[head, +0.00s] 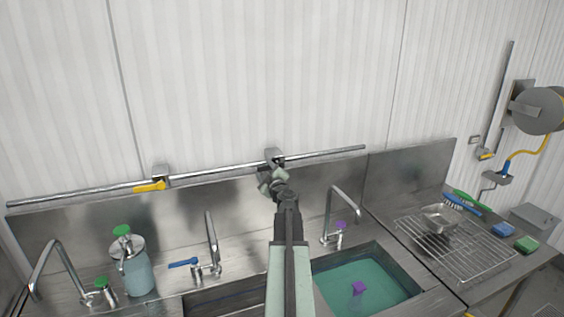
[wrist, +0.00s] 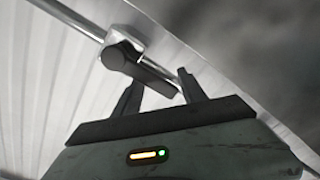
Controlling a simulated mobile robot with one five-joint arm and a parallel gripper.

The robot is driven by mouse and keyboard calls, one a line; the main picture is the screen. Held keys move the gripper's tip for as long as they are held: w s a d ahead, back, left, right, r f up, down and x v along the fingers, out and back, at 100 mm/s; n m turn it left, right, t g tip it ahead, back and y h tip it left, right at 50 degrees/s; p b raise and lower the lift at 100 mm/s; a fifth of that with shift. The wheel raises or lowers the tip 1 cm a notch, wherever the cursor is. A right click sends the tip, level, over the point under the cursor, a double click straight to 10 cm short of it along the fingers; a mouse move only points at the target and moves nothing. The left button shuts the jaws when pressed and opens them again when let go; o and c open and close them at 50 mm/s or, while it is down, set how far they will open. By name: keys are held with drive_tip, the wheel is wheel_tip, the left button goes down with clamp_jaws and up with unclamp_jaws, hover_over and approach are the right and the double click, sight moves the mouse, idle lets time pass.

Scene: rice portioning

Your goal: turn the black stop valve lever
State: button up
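The black stop valve lever (wrist: 152,76) shows in the wrist view, running from its round black hub (wrist: 118,57) on a metal pipe down and right. Its free end lies in the gap between the fingers of my gripper (wrist: 161,77), close to the right finger; I cannot tell whether they touch. The fingers are apart. In the head view the valve body (head: 274,154) sits on the wall pipe (head: 325,156), with my gripper (head: 270,179) just below it, hiding most of the lever.
A yellow-lever valve (head: 150,187) is on the same pipe at left. A wire rack (head: 458,250) stands at right.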

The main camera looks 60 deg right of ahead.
drive_tip(key=o, duration=0.9)
drive_tip(key=shift+s+d+f, duration=0.15)
drive_tip(key=shift+d+f, duration=0.1)
drive_tip(key=shift+d, duration=0.15)
drive_tip(key=shift+c, duration=0.2)
drive_tip(key=shift+a+r, duration=0.1)
drive_tip(key=shift+a, duration=0.05)
drive_tip(key=v, duration=0.8)
